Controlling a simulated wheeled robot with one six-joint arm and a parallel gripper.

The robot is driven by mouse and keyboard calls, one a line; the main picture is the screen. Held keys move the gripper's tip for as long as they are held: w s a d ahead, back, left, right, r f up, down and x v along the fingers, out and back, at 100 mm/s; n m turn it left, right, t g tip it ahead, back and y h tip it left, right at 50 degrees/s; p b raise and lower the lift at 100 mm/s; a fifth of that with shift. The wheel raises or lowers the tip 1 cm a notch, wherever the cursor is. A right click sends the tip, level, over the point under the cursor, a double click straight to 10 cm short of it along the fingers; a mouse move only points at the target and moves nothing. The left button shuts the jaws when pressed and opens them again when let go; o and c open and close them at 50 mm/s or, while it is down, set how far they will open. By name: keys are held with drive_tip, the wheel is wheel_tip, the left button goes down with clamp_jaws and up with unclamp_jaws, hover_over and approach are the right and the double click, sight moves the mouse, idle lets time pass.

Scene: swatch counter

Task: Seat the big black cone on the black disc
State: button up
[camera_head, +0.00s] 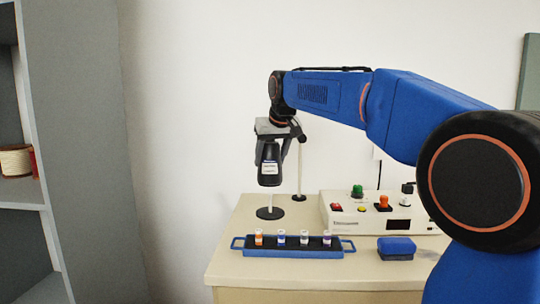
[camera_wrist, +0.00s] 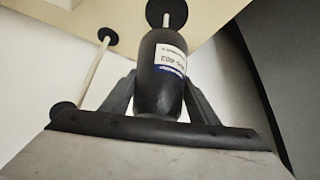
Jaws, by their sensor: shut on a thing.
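The big black cone (camera_head: 269,168) has a white and blue label and hangs roughly upright in my gripper (camera_head: 270,148). In the wrist view the cone (camera_wrist: 158,85) sits between the two grey fingers, which are shut on it. The black disc (camera_head: 270,213) lies on the counter just below the cone, with a short pale peg (camera_head: 270,200) showing between them. The disc also shows beyond the cone's end in the wrist view (camera_wrist: 154,12). The cone is above the disc, not touching it. Whether the peg's tip is inside the cone is hidden.
A thin stand (camera_head: 299,170) with a small dark base rises just right of the cone. A blue tray (camera_head: 293,252) with several small cups lies in front. A white control box (camera_head: 345,222) and a blue block (camera_head: 396,246) are on the right. A grey shelf stands left.

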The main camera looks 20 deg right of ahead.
sight(270, 186)
drive_tip(key=shift+f, duration=4.85)
drive_tip(key=shift+f, duration=0.1)
drive_tip(key=o, duration=1.4)
drive_tip(key=shift+c, duration=0.2)
drive_tip(key=a+v, duration=0.1)
drive_tip(key=v, duration=1.6)
drive_tip(key=shift+d+r, duration=0.25)
drive_tip(key=shift+d, duration=0.3)
drive_tip(key=shift+s, duration=0.1)
